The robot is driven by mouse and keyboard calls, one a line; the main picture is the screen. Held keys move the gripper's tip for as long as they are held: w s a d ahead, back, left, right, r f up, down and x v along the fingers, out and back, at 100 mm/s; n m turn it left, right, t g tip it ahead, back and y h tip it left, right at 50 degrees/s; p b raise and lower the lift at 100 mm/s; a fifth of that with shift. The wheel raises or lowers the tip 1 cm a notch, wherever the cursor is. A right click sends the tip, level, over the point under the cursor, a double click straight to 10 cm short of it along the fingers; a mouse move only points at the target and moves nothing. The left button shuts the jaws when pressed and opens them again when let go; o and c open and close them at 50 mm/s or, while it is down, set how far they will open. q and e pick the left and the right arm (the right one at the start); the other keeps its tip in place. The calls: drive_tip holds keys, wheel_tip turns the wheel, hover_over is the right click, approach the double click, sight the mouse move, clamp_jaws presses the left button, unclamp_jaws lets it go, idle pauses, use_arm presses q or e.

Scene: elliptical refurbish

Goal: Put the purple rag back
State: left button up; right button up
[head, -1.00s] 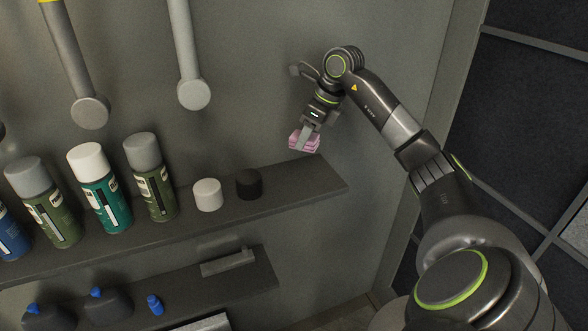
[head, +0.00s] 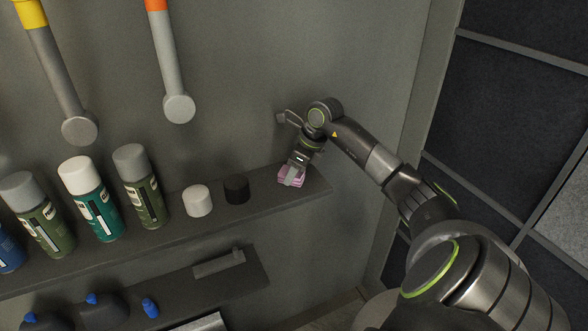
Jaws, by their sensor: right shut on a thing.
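The purple rag (head: 291,177) is a small folded pink-purple block at the right end of the upper shelf (head: 262,205). My right gripper (head: 294,174) points down and is shut on the rag, with its fingers around the middle of it. The rag is at the shelf's top surface; whether its underside rests fully on the shelf I cannot tell. My left gripper is not in view.
A black cap (head: 236,189) and a white cap (head: 198,201) stand left of the rag. Several spray cans, including a green one (head: 139,187), stand farther left. A lower shelf (head: 250,275) holds dark bottles (head: 102,307). Two long-handled tools hang on the wall above.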

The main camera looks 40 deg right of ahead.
drive_tip(key=shift+f, duration=0.2)
drive_tip(key=o, duration=0.9)
drive_tip(key=shift+r, duration=0.1)
drive_tip(key=shift+c, duration=0.2)
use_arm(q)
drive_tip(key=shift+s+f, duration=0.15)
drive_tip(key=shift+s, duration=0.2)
use_arm(e)
drive_tip(key=shift+r, duration=0.1)
drive_tip(key=shift+r, duration=0.15)
use_arm(q)
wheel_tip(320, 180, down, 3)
drive_tip(key=b, duration=0.3)
use_arm(e)
drive_tip(key=v, duration=1.1)
drive_tip(key=shift+s+d+r, duration=0.1)
drive_tip(key=shift+s+r, duration=0.05)
drive_tip(key=shift+r, duration=0.2)
